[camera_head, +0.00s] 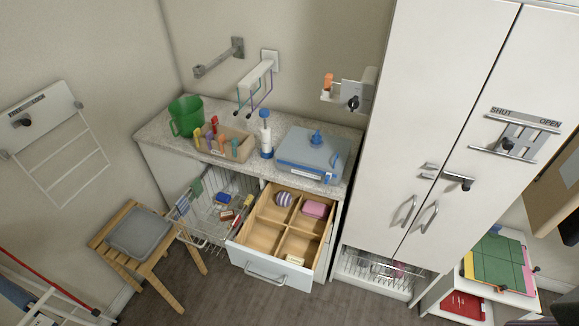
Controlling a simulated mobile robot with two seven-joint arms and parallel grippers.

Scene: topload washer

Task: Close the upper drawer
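A drawer with a white front (272,266) is pulled well out of the counter cabinet, below the right part of the countertop. Its wooden inside is split into compartments. A purple striped round object (284,199) lies in the back left one and a pink object (314,209) in the back right one. A pale yellow object (295,259) lies near the front right. A bar handle (265,275) runs across the drawer front. Whether another drawer sits beneath is hidden. Neither of my grippers is in view.
A wire basket (215,213) with several items stands pulled out just left of the drawer. A wooden stool (140,232) is farther left. A tall white cabinet (430,110) stands right.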

